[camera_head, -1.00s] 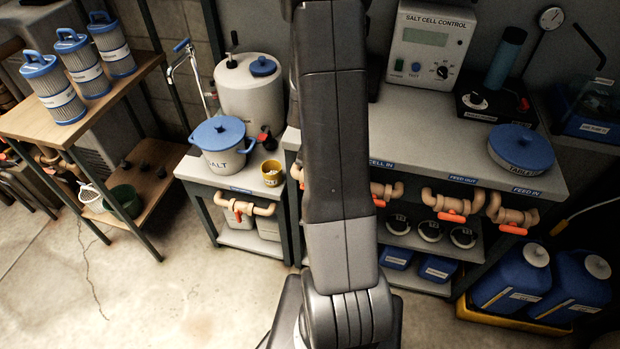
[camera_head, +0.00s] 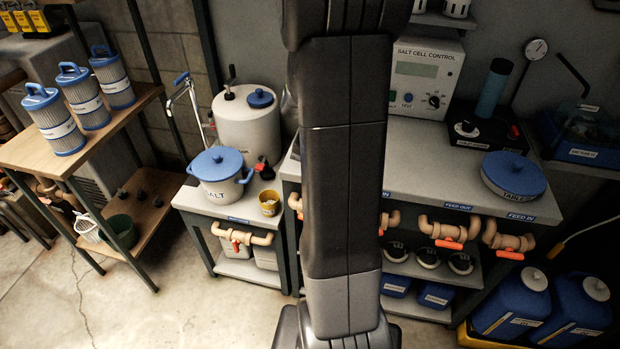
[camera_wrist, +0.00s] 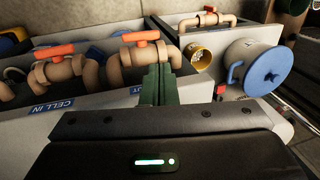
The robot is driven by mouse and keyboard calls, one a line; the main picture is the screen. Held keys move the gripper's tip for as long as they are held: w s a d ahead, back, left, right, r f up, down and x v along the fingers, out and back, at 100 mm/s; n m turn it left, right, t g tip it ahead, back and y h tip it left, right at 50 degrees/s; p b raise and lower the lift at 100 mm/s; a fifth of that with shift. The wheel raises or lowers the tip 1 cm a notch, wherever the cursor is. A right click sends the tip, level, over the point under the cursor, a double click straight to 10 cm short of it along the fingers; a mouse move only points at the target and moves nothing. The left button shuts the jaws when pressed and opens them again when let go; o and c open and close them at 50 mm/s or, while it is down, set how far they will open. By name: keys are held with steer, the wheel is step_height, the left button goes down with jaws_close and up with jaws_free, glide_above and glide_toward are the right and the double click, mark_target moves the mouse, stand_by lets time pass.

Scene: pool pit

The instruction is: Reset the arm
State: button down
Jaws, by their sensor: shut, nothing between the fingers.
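My arm (camera_head: 342,160) stands upright through the middle of the head view, in front of the benches and hiding part of them. Its far end runs out of the top of that view, so my gripper does not show there. In the wrist view my gripper (camera_wrist: 157,82) has its dark green fingers together, with nothing between them. The fingers show in front of the tan pipes with orange handles (camera_wrist: 140,38). A white pot with a blue lid (camera_wrist: 262,72) and a yellow cup (camera_wrist: 200,60) are to their right. I cannot tell how close the fingers are to these.
The salt cell control box (camera_head: 425,78) and a round blue-lidded tub (camera_head: 514,177) stand on the right bench. The salt pot (camera_head: 220,178) is on the lower middle bench. Filter cartridges (camera_head: 53,120) stand on the left table. Blue jugs (camera_head: 512,302) are at lower right. Floor at lower left is clear.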

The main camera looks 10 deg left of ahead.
stand_by(0.3)
steer(key=x, duration=0.3)
steer(key=d+x, duration=0.1)
steer(key=x, duration=0.6)
steer(key=shift+s+d+f, duration=0.15)
steer(key=shift+d, duration=0.15)
steer(key=d+b, duration=0.1)
steer(key=d+f+y+b, duration=0.1)
steer(key=shift+s+d+f+g+b, duration=0.1)
steer(key=shift+s+f+g+b, duration=0.2)
steer(key=shift+b, duration=0.1)
steer(key=d+r+y+b, duration=0.3)
steer(key=d+y+b, duration=0.3)
steer(key=b, duration=0.2)
steer(key=shift+w+d+r+t, duration=0.15)
steer(key=shift+d+r+t, duration=0.15)
steer(key=shift+r+t, duration=0.1)
steer(key=shift+f, duration=0.1)
